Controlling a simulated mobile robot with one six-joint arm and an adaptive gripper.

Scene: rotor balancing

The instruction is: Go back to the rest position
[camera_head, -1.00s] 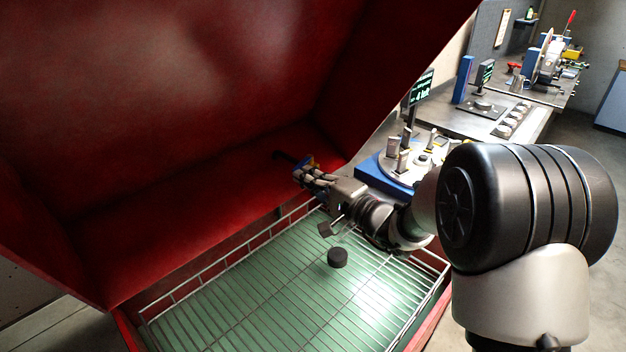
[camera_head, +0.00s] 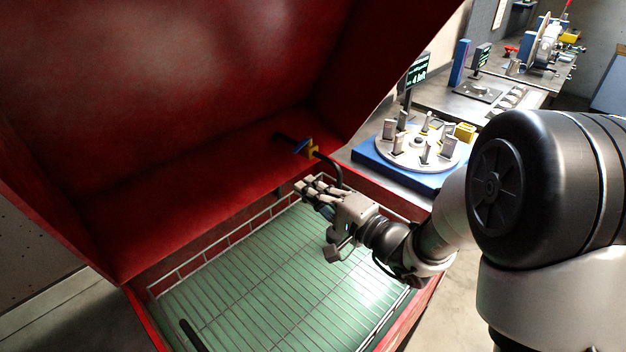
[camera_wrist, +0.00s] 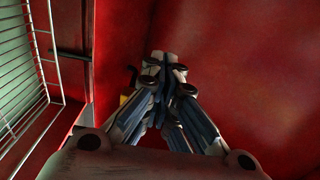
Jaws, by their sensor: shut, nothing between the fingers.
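My gripper (camera_head: 304,184) is shut and empty. In the head view it points left above the wire basket, near the back wall of the red open-lidded cabinet (camera_head: 185,235). The wrist view shows its fingertips (camera_wrist: 163,62) drawn together against the red interior. My arm comes in from the right. The rest position itself is not marked in any view.
The wire basket (camera_head: 172,277) over a green surface fills the cabinet. A round fixture (camera_head: 385,158) on a blue base and a bench (camera_head: 435,95) stand at the back right.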

